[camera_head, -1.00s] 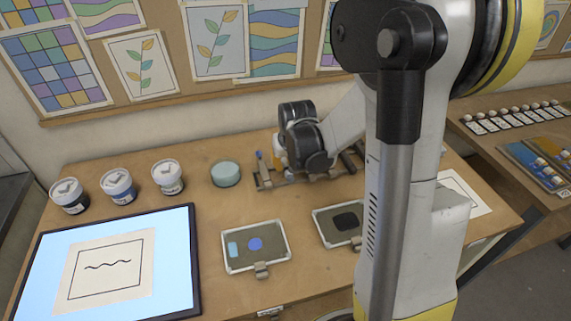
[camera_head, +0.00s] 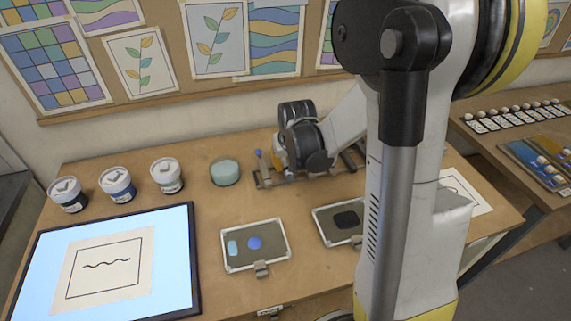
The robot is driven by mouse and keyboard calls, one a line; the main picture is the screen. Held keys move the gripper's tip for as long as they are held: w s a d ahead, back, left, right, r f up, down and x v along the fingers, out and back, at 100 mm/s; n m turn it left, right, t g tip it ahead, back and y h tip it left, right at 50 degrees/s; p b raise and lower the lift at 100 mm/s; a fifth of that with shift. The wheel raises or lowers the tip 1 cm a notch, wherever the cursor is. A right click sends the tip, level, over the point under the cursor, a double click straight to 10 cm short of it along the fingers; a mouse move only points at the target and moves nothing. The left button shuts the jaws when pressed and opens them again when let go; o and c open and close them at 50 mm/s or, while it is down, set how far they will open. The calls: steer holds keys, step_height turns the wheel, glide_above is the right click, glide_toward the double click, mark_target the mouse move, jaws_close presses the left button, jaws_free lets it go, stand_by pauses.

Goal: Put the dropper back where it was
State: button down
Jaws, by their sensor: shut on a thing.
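My gripper (camera_head: 281,163) is low over the wooden rack (camera_head: 264,182) at the back middle of the table, mostly hidden by my black wrist joints. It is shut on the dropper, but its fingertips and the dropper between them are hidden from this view. A slim blue-topped tool (camera_head: 259,156) stands at the rack's left end, just left of my gripper. I cannot tell whether the held dropper touches the rack.
A pale green round container (camera_head: 225,173) stands left of the rack, with three lidded paint jars (camera_head: 117,186) farther left. A lit panel (camera_head: 185,290) with a drawing lies front left. Two paint trays (camera_head: 278,257) (camera_head: 323,228) lie in front. My arm blocks the right.

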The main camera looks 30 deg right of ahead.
steer(key=shift+f+b, duration=0.3)
steer(key=shift+f, duration=0.05)
stand_by(0.4)
steer(key=c, duration=1.4)
jaws_free()
steer(key=shift+o, duration=0.2)
steer(key=shift+r, duration=0.1)
